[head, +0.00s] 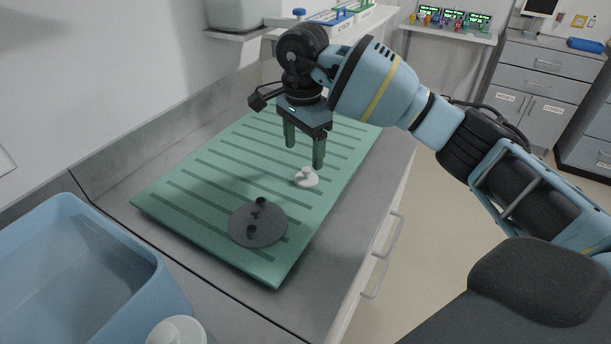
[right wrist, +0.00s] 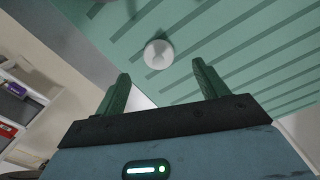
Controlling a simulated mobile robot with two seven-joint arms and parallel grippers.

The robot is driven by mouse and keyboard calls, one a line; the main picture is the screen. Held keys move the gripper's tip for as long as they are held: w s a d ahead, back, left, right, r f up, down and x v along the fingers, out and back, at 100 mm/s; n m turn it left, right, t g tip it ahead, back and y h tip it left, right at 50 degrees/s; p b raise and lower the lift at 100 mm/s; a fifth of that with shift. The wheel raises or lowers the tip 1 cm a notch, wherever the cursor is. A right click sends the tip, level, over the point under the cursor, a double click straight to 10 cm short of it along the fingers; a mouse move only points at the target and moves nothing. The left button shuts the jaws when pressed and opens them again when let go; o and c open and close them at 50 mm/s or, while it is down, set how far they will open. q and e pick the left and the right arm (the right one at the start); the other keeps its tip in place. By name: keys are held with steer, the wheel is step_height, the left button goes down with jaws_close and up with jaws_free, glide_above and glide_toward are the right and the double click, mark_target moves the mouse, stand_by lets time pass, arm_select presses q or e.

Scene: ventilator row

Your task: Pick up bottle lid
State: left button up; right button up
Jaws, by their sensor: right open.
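A small white lid with a raised knob (head: 305,178) lies on the green ribbed mat (head: 190,205), near its right edge. It also shows in the right wrist view as a white disc (right wrist: 158,53), beyond the fingertips and between their lines. My right gripper (head: 304,153) points down just above and behind the lid, its two green fingers apart with nothing between them. The open fingers also show in the right wrist view (right wrist: 160,76). The gripper appears clear of the lid. My left gripper is not in view.
A dark grey disc with dark knobs or holes (head: 262,234) lies on the mat nearer the front. A blue basin (head: 150,285) stands at the left front, with a white rounded object (head: 178,331) beside it. A wall rises along the left. Free floor lies right of the counter.

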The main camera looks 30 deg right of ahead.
mark_target(307, 168)
steer(key=shift+w+f, duration=0.1)
steer(key=shift+f, duration=0.4)
steer(key=shift+s+d+f+p, duration=0.1)
steer(key=shift+d+f+p, duration=0.05)
steer(key=shift+f, duration=1.15)
steer(key=shift+s+d+f+p, duration=0.1)
steer(key=shift+d+f+p, duration=0.05)
steer(key=shift+f, duration=1.1)
steer(key=c, duration=1.1)
steer(key=shift+o, duration=0.2)
